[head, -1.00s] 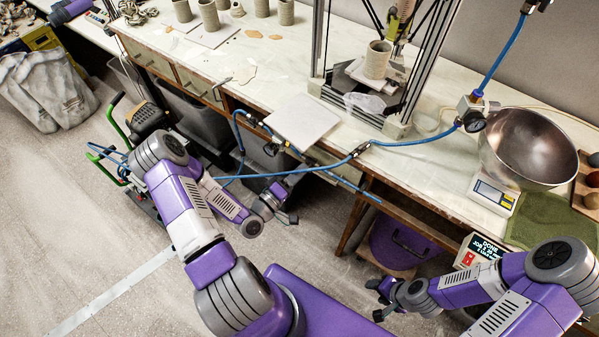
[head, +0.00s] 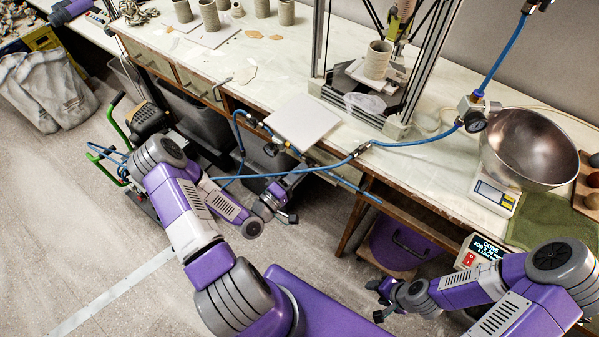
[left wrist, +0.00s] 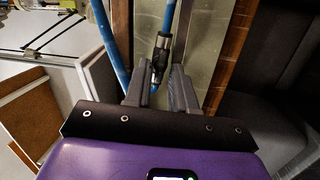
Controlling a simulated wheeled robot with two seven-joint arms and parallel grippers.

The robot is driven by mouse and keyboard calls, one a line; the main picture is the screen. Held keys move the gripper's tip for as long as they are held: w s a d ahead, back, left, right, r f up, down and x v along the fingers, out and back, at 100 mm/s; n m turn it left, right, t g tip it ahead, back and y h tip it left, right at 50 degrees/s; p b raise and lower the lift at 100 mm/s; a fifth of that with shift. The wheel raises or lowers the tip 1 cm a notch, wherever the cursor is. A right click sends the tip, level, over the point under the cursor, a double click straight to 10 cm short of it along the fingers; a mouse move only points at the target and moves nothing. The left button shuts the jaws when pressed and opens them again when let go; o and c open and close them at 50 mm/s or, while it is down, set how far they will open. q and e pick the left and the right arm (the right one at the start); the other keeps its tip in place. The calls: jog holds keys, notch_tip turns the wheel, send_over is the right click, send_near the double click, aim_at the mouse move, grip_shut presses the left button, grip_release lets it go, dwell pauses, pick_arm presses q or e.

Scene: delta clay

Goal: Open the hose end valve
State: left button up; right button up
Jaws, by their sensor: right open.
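A blue hose (head: 408,142) crosses the bench top, with an inline metal-and-black fitting (head: 362,148) near the front edge. More fittings with a round dark part (head: 271,149) sit at the bench's front edge. I cannot tell for sure which is the hose end valve. My left gripper (head: 287,203) hangs in front of the bench, below these fittings. In the left wrist view its fingers (left wrist: 160,91) stand apart, with a black-and-silver fitting (left wrist: 161,55) on blue hose beyond the gap; contact is not visible. My right gripper (head: 379,300) is open and empty at lower right.
The bench (head: 270,80) carries a white board (head: 302,122), a framed clay printer (head: 400,125), a regulator with a gauge (head: 472,115) and a steel bowl (head: 528,150) on a scale. Bins and a purple container (head: 400,245) stand below.

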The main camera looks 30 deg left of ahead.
pick_arm(q)
jog(key=shift+o, duration=0.8)
jog(key=v, duration=0.7)
jog(key=shift+s+p, duration=0.25)
jog(key=shift+p, duration=0.05)
jog(key=w+d+f+m+g+h, duration=0.25)
jog(key=d+f+m+g, duration=0.35)
jog(key=d+f+g, duration=0.3)
jog(key=s+d+f+m+g+y, duration=0.2)
jog(key=s+d+f+m+g, duration=0.3)
jog(key=s+d+g, duration=0.4)
jog(key=shift+s+f+m+g, duration=0.2)
jog(key=shift+f+m+g, duration=0.2)
jog(key=shift+f, duration=0.4)
